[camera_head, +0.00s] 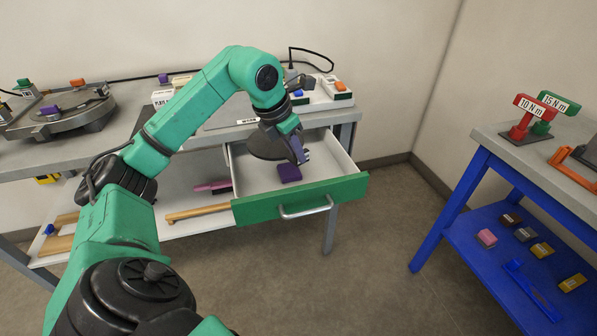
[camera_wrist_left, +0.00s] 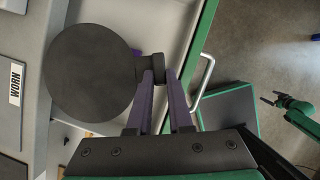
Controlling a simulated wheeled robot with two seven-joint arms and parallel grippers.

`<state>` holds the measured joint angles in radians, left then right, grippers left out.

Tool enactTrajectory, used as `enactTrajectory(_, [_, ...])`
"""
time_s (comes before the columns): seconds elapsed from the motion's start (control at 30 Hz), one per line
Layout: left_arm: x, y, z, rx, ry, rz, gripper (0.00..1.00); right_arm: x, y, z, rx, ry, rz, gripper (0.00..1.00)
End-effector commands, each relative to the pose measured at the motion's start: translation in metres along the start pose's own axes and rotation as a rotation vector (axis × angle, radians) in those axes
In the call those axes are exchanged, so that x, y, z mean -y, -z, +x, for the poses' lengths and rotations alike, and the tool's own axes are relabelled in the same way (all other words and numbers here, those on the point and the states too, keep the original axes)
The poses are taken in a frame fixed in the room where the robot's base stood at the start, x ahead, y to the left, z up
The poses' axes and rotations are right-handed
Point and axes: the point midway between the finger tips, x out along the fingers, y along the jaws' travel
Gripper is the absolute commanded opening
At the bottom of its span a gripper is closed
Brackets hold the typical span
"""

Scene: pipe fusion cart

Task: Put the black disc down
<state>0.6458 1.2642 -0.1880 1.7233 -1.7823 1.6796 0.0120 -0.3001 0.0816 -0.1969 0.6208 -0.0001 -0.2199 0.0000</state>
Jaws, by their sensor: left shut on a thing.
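The black disc (camera_head: 268,146) is held level over the open drawer, near its left side. It also shows in the left wrist view (camera_wrist_left: 88,72), with a small black tab (camera_wrist_left: 152,70) at its edge. My left gripper (camera_head: 303,157) is shut on that tab, with its purple fingers (camera_wrist_left: 165,90) on either side. The gap between disc and drawer floor is hard to judge. My right gripper (camera_wrist_left: 271,98) shows small and far off in the left wrist view, with its fingers apart and empty. It is not in the head view.
The drawer has a green front (camera_head: 300,200) and handle (camera_head: 305,210). A dark purple block (camera_head: 289,173) lies inside. A plate marked WORN (camera_wrist_left: 10,85) lies on the bench. The blue cart (camera_head: 490,225) stands right, with floor free between.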

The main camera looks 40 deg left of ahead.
Motion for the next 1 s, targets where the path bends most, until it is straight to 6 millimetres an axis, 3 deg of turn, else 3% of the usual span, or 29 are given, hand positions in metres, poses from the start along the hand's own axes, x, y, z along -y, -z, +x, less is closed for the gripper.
enactTrajectory(0.1, [0.0, 0.011, 0.027, -0.002, 0.001, 0.001, 0.0, 0.0, -0.001, 0.011, 0.0, 0.0, 0.0, 1.0])
enactTrajectory(0.33, [0.001, 0.026, 0.062, 0.0, 0.001, 0.002, 0.0, 0.001, -0.002, 0.021, 0.001, 0.001, -0.002, 1.0])
enactTrajectory(0.63, [-0.018, -0.011, 0.068, 0.008, 0.006, 0.0, 0.0, 0.001, 0.0, -0.007, 0.001, 0.002, -0.004, 1.0])
enactTrajectory(0.73, [-0.019, -0.003, 0.084, -0.001, 0.003, 0.003, 0.0, 0.001, 0.0, -0.003, 0.001, 0.002, -0.004, 1.0])
enactTrajectory(1.0, [-0.019, -0.002, 0.086, 0.002, 0.0, 0.003, 0.0, 0.002, 0.0, -0.001, 0.001, 0.003, -0.003, 1.0])
